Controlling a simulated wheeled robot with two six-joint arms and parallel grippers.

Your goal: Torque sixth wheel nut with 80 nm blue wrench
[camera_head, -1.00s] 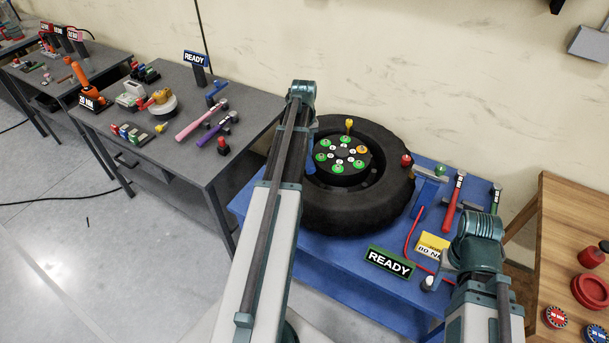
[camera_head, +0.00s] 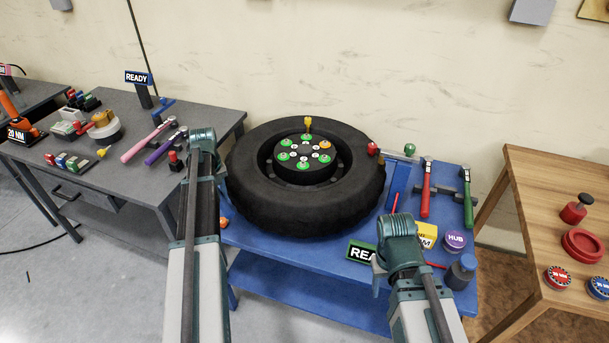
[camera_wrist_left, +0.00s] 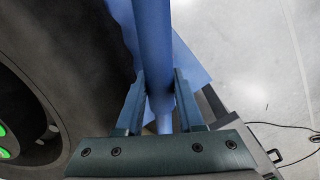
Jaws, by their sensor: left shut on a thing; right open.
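The wheel (camera_head: 250,190) lies flat on the blue table, its dark hub facing up. Several nuts on the hub have green markers (camera_head: 303,164); the nut at its upper right has an orange marker (camera_head: 325,145). In the left wrist view my left gripper (camera_wrist_left: 158,100) is shut on the blue wrench (camera_wrist_left: 154,40) at its shaft, beside the tire. In the head view my left arm hides this gripper and the wrench. My right arm is over the table's front right; only a grey sliver of the right gripper (camera_head: 376,286) shows, empty, its fingertips mostly hidden.
A grey tool table (camera_head: 120,185) stands left, a wooden table (camera_head: 520,215) right.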

